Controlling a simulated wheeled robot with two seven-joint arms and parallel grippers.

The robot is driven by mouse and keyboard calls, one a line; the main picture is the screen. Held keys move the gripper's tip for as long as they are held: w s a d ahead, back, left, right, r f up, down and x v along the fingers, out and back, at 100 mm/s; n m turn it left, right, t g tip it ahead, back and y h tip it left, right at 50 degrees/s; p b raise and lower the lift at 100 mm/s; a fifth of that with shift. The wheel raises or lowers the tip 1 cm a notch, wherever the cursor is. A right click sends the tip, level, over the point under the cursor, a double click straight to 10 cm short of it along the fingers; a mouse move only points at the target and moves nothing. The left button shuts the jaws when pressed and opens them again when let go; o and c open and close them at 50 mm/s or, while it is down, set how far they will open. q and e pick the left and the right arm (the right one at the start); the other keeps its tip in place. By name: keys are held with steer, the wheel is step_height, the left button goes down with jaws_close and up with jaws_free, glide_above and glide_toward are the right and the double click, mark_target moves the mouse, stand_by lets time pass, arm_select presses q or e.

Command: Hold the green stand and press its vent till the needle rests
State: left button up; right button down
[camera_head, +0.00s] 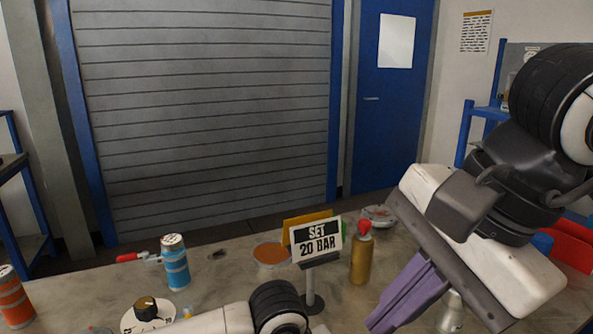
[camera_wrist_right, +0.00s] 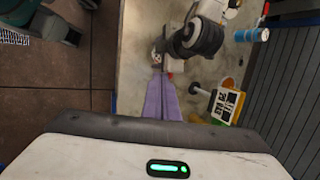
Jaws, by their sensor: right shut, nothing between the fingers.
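I cannot make out the green stand, its vent or a needle in either view. My right gripper (camera_head: 382,318) has purple fingers pressed together, with nothing between them. They slant down to the left over the table at the right of the head view, and show in the right wrist view (camera_wrist_right: 161,84) pointing away from the camera. Part of my left arm is at the bottom middle of the head view, but its fingers do not show. A sign reading "SET 20 BAR" (camera_head: 317,240) stands on a grey post left of my right gripper.
A gold bottle with a red top (camera_head: 361,259) stands beside the sign. A blue can (camera_head: 175,263), an orange can (camera_head: 14,298) and a white dial with a black knob (camera_head: 147,308) are at left. A silver piece (camera_head: 451,311) is partly hidden.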

stand_by(0.4)
steer(key=w+a+f+m+t+y, duration=0.1)
steer(key=w+a+f+m+t, duration=0.1)
steer(key=w+f+m+t, duration=0.2)
steer(key=w+f+m, duration=0.3)
steer(key=w+f, duration=0.2)
steer(key=w, duration=0.3)
steer(key=shift+a+f+t+y, duration=0.25)
steer(key=shift+a+t+y, duration=0.05)
steer(key=shift+f, duration=0.1)
step_height(320, 180, down, 9)
steer(key=shift+r, duration=0.2)
steer(key=shift+f, duration=0.1)
stand_by(1.9)
steer(key=shift+f, duration=0.35)
